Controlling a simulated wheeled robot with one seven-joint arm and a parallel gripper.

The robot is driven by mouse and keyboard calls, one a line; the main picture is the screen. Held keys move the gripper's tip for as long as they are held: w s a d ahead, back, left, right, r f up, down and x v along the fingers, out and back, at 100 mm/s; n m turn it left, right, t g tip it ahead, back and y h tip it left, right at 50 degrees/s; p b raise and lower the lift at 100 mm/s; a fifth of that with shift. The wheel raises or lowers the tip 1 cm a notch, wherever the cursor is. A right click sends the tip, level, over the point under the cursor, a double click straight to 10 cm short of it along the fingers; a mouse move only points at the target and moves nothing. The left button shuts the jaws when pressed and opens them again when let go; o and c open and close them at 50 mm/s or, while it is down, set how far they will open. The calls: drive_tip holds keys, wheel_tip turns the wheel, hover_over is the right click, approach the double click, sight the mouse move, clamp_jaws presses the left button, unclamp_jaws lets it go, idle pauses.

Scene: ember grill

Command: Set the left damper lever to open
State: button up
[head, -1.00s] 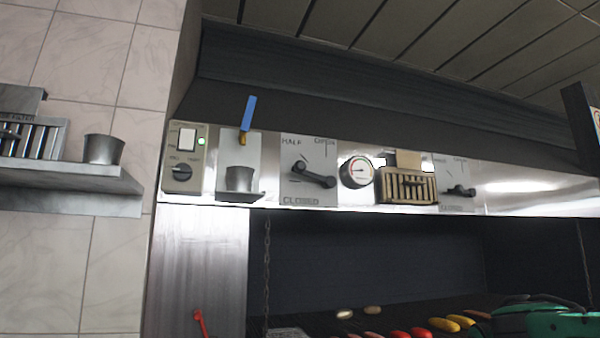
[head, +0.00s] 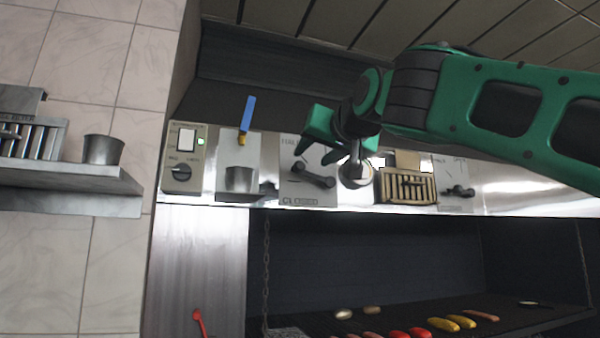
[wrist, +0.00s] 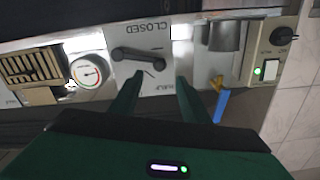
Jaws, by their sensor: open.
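The left damper lever (head: 312,175) is a dark bar with rounded ends on a pale plate (head: 293,190) on the steel panel. It slants down to the right, its right end above and right of the CLOSED label. The upper right of the plate is hidden behind my gripper. The lever also shows upside down in the wrist view (wrist: 137,56). My gripper (wrist: 158,92) is open and empty, its fingers pointing at the plate and apart from the lever. In the head view my gripper (head: 328,150) hangs in front of the plate's upper right.
A round gauge (wrist: 86,71) and a slatted vent (head: 408,187) lie right of the lever in the head view. A second damper lever (head: 459,191) is farther right. Food lies on the grill below.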

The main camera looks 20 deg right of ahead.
sight(302, 165)
drive_tip(key=w, duration=0.9)
drive_tip(key=shift+w, duration=0.15)
drive_tip(key=shift+f, duration=0.1)
clamp_jaws()
drive_tip(key=shift+d, duration=0.2)
